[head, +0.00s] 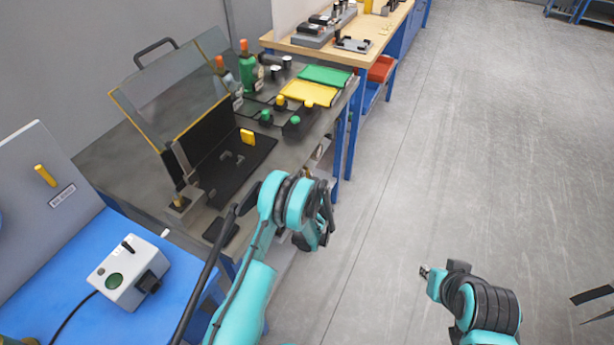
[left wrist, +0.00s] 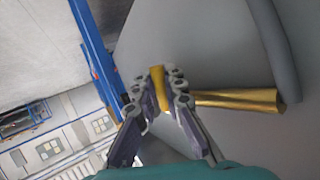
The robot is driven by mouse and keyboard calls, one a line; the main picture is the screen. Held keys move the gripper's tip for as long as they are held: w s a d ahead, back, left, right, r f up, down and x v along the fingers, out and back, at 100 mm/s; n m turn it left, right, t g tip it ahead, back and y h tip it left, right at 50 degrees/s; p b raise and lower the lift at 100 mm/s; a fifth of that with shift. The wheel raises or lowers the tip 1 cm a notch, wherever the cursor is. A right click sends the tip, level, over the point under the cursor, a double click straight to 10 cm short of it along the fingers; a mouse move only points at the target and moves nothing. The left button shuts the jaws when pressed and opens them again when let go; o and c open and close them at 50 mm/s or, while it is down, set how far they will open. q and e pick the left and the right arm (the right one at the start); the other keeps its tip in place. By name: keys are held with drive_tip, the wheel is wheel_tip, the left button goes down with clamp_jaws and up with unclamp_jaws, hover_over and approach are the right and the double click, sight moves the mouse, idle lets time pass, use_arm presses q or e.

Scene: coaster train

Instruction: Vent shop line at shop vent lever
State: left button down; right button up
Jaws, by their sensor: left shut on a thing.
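In the left wrist view my left gripper (left wrist: 157,92) is shut on a yellow lever handle (left wrist: 157,86), with a finger on each side of it. A brass-coloured pipe (left wrist: 235,98) runs to the right beside the handle, along a grey surface. In the head view my left gripper (head: 322,232) is low by the front edge of the grey bench, and my wrist hides what it holds. Two dark fingers of my right gripper (head: 592,305) show apart at the right edge, empty; the rest of it is cut off. I cannot read a lever label.
The grey bench (head: 97,165) carries a clear guard (head: 165,85), a black plate (head: 225,185), green and yellow pads (head: 308,93) and bottles (head: 247,72). A blue bench (head: 60,265) with a switch box (head: 128,272) stands at left. The floor at right is clear.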

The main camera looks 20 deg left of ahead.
use_arm(q)
drive_tip(key=g, duration=0.2)
drive_tip(key=m+p, duration=0.1)
drive_tip(key=shift+s+a+r+g, duration=0.1)
drive_tip(key=shift+s+r+g, duration=0.15)
drive_tip(key=shift+r+g, duration=0.15)
drive_tip(key=shift+s+m+g+p, duration=0.3)
drive_tip(key=shift+m+g+p, duration=0.15)
drive_tip(key=shift+g, duration=0.65)
drive_tip(key=shift+a, duration=0.1)
drive_tip(key=c, duration=1.9)
unclamp_jaws()
drive_tip(key=shift+o, duration=0.2)
drive_tip(key=v, duration=1.2)
